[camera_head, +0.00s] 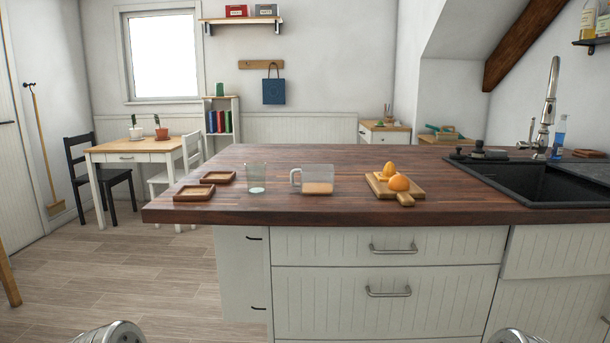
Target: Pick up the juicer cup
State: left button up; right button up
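A clear cup with a square handle (316,180), which looks like the juicer cup, stands upright on the dark wooden countertop (270,208). Its handle points left, and its lower part looks orange-tan. A clear drinking glass (256,177) stands to its left, apart from it. No gripper fingers show. Only rounded metal parts of my two arms show at the bottom edge, low in front of the counter and well away from the cup.
Right of the cup, a wooden board (405,199) holds orange pieces (398,183). Two small wooden trays (194,193) lie at the left. A black sink (530,185) with a tall faucet (547,105) is at the right. Bare countertop lies in front of the cup.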

aim_at(315, 179)
jog(key=i, duration=0.85)
